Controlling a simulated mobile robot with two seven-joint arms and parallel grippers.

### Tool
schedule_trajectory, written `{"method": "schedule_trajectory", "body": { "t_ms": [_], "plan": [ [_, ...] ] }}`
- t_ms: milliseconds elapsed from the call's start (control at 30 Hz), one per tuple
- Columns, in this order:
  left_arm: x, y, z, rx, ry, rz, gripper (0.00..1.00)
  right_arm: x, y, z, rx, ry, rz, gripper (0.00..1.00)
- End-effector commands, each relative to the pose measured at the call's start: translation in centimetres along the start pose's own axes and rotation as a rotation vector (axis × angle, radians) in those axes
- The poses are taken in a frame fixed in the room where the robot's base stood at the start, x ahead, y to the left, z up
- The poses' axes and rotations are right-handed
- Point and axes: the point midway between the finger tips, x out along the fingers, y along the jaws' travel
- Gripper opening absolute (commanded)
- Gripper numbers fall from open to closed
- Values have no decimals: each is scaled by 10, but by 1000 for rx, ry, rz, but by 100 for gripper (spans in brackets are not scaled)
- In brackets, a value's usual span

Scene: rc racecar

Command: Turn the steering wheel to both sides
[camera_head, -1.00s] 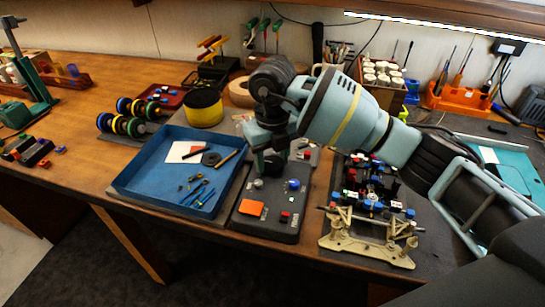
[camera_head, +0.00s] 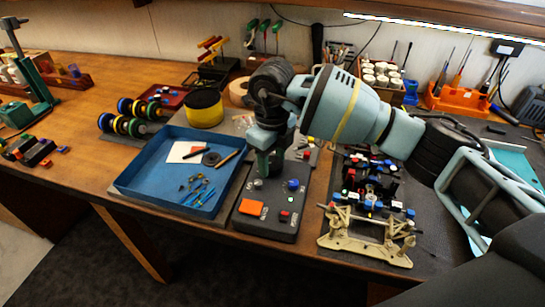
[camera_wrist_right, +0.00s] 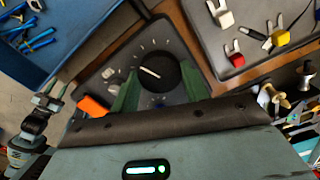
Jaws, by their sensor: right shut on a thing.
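The steering wheel shows as a round black knob (camera_wrist_right: 158,72) with a white pointer line, on a dark grey control box, in the right wrist view. Tick marks ring it on the panel. My right gripper (camera_wrist_right: 161,82) has its two green fingers on either side of the knob and is shut on it. In the head view the right gripper (camera_head: 268,168) comes down on the far part of the control box (camera_head: 262,226) and hides the knob. The racecar chassis (camera_head: 360,246), with a beige front end, stands right of the box.
The box also carries an orange square (camera_head: 251,207), a blue knob (camera_head: 293,184) and a red switch (camera_head: 284,215). A blue tray (camera_head: 140,192) with small parts lies close on the left. Tools and bins line the back of the table.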

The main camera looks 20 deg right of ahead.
Motion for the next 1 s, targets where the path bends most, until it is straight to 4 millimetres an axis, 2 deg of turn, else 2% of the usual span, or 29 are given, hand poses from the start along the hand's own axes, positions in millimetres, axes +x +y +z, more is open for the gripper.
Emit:
{"method": "schedule_trajectory", "body": {
  "t_ms": [200,500,1000],
  "plan": [
    [0,0,0,0,0,0,36,-1,-1,0,-179,-1,-2,23],
    [0,0,2,0,-3,0,36,0,0,0,-351,0,0,23],
    [1,0,2,0,-4,1,36,-1,0,0,-425,-2,-1,23]
  ]
}}
